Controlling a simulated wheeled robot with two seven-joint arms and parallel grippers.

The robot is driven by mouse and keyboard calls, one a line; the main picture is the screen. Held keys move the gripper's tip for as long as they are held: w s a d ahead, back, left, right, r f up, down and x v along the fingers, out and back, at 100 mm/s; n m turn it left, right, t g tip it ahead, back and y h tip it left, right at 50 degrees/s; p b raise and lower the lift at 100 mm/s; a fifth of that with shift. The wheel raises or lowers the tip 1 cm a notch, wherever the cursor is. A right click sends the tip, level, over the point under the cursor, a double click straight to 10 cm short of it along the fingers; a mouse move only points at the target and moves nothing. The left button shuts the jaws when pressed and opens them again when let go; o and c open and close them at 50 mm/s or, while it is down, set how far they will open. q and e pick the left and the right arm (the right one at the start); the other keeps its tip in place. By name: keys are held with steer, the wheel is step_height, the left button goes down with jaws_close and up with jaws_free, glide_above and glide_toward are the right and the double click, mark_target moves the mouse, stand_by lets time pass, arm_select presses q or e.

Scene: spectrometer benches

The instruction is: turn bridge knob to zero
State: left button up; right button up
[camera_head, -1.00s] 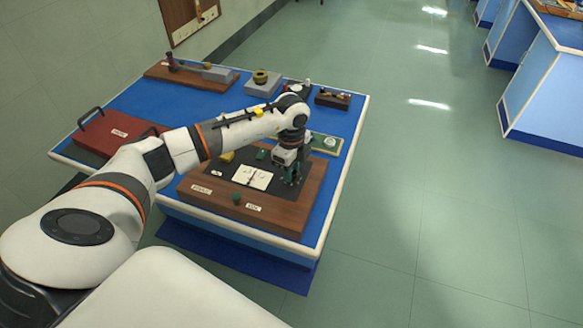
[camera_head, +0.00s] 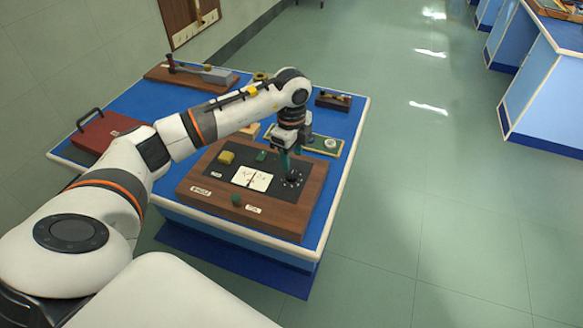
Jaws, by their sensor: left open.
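The bridge is a wooden board (camera_head: 200,185) with a black panel on the near part of the blue table. A round dial with white marks (camera_head: 293,179) lies at the panel's right side, with a dark knob in its middle. My left gripper (camera_head: 287,168) points down just above and behind this dial. Its greenish fingers are small in view and partly overlap the dial's far edge; they are open, and I see nothing held. A white meter card with a red needle (camera_head: 252,178) is left of the dial. My right gripper is not in view.
A small green knob (camera_head: 236,200) is on the board's front, between white labels. A red case (camera_head: 100,137) lies left; a green board (camera_head: 328,144) lies behind.

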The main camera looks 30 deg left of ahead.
mark_target(292, 173)
arm_select(q)
step_height(292, 173, up, 6)
steer(key=shift+b, duration=0.4)
